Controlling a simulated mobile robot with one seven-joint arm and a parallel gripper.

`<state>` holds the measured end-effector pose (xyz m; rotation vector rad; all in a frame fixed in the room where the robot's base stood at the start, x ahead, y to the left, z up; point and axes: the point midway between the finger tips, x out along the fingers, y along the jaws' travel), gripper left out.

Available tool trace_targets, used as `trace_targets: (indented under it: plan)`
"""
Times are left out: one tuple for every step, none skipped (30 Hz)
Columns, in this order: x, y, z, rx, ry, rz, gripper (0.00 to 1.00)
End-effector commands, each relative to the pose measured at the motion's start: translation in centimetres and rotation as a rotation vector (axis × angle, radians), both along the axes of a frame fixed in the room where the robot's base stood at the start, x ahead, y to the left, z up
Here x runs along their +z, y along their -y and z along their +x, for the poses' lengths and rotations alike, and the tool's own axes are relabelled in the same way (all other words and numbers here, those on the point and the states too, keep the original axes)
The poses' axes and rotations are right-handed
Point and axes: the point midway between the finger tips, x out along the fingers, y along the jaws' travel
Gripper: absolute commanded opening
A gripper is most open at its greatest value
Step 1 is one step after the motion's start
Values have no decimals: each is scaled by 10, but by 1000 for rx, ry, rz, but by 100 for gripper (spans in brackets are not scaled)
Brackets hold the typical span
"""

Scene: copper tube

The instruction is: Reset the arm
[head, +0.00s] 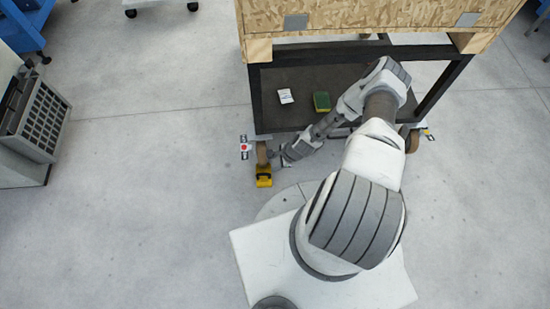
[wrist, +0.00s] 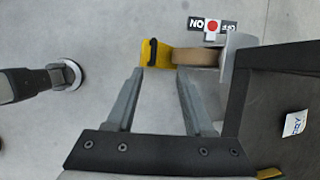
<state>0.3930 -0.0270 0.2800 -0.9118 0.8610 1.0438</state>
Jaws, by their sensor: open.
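My arm bends up over the front of a dark cart and back down to the left in the head view. My gripper (head: 284,156) hangs low by the cart's front left corner, small and partly unclear there. In the wrist view my gripper (wrist: 158,80) has its two fingers spread apart with only grey floor between them. It is open and empty. Past the fingertips is a yellow wheel part (wrist: 155,53), which also shows in the head view (head: 264,176); I cannot tell the exact gap.
The cart's dark lower shelf (head: 300,121) carries a white packet (head: 286,96) and a green and yellow sponge-like block (head: 321,101). A wooden crate (head: 350,18) sits on top. A grey grated unit (head: 43,118) stands at left. The floor (head: 150,220) at left is clear.

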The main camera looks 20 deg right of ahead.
Motion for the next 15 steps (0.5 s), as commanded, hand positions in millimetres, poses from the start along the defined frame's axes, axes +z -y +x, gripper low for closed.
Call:
trace_targets:
  plan:
    - [0, 0, 0, 0, 0, 0, 53]
    - [0, 0, 0, 0, 0, 0, 53]
    - [0, 0, 0, 0, 0, 0, 53]
    - [0, 0, 0, 0, 0, 0, 53]
    - [0, 0, 0, 0, 0, 0, 53]
    - [0, 0, 0, 0, 0, 0, 53]
    - [0, 0, 0, 0, 0, 0, 53]
    - [0, 0, 0, 0, 0, 0, 53]
    - [1, 0, 1, 3, 1, -1, 53]
    - [2, 1, 2, 7, 2, -3, 53]
    - [4, 2, 3, 14, 4, -6, 53]
    - [9, 5, 6, 29, 7, -12, 53]
    - [13, 8, 9, 45, 12, -21, 53]
    - [19, 11, 13, 63, 17, -29, 53]
    - [28, 17, 18, 91, 23, -44, 53]
